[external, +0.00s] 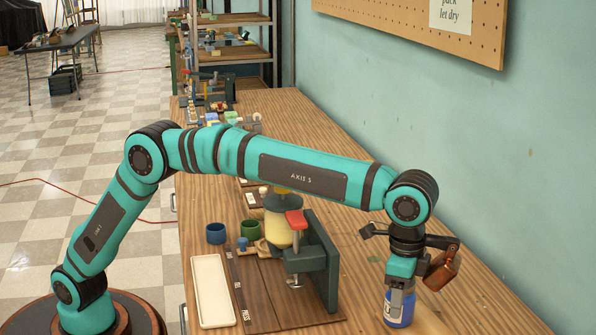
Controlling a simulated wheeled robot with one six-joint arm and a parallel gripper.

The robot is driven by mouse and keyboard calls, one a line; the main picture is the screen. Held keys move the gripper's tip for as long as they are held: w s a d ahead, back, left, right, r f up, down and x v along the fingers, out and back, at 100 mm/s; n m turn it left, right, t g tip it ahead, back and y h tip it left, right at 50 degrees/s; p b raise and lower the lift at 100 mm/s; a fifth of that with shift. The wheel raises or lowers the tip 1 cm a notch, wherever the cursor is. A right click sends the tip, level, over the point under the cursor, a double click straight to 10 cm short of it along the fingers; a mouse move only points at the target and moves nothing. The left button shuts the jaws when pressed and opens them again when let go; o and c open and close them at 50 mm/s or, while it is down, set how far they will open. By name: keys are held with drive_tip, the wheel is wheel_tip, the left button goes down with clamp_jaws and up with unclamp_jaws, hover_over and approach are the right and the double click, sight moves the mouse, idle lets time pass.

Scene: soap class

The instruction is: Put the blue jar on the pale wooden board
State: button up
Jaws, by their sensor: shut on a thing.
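The blue jar (397,312) has a pale label and is at the lower right, over the bench's right side. My gripper (400,290) points down and is shut on the jar's upper part, which the fingers partly hide. The jar looks upright. I cannot tell whether its base touches the bench top. I cannot pick out the pale wooden board for sure in this view; my arm and the press hide part of the bench.
Left of the jar stands a dark green press (320,262) with a red handle, on a dark brown board (262,300). A white tray (211,290), a blue cup (215,234) and a green cup (250,231) are nearby. A teal wall (520,170) bounds the right.

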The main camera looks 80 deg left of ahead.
drive_tip(key=shift+f, duration=0.1)
drive_tip(key=o, duration=1.1)
wheel_tip(320, 180, up, 11)
drive_tip(key=shift+r, duration=0.65)
